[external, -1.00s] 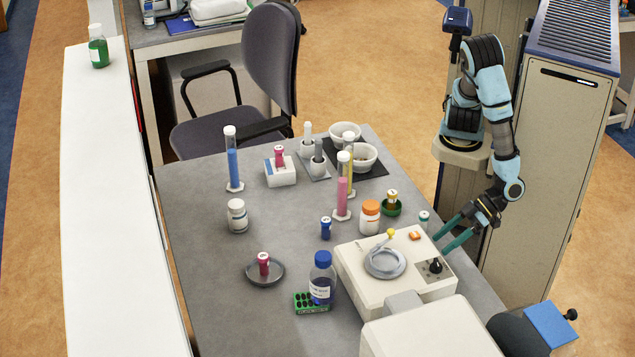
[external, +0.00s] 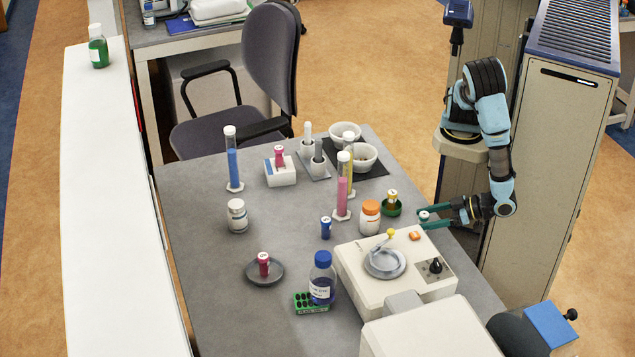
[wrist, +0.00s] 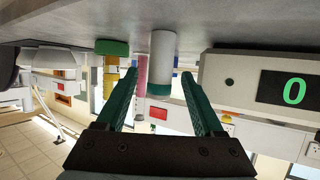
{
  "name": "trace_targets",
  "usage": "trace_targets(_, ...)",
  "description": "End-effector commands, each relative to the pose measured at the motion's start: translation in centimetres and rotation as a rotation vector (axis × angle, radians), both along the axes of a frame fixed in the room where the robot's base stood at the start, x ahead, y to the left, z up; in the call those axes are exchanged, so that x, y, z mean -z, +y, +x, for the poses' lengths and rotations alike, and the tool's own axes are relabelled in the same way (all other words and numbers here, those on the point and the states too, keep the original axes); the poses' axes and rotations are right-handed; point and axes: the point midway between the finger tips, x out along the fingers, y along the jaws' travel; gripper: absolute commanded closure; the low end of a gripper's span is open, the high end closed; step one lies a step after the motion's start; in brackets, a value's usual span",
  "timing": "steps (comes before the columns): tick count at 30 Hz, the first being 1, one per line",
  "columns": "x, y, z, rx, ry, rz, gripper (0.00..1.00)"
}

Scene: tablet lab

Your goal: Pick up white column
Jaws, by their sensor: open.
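The white column (wrist: 162,52) is a short white cylinder with a teal end. In the wrist view, which shows the table upside down at the top, it stands upright between my open fingers. My gripper (external: 420,219) is open, with one teal finger on each side of the column. In the wrist view my gripper (wrist: 159,76) has its fingertips around the column, with a gap visible at the left; contact on the right cannot be told.
A white balance (external: 350,280) stands close by, its display (wrist: 285,89) reading 0.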

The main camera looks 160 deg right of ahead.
Motion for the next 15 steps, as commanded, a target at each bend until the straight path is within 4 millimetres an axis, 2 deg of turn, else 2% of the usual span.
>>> trace_targets(3,0.2,-1.8,0.4,0.003,0.004,-0.001,0.31)
trace_targets(6,0.9,-2.9,0.8,0.003,0.004,0.0,0.31)
trace_targets(15,1.3,-3.5,1.0,0.0,0.0,0.0,0.31)
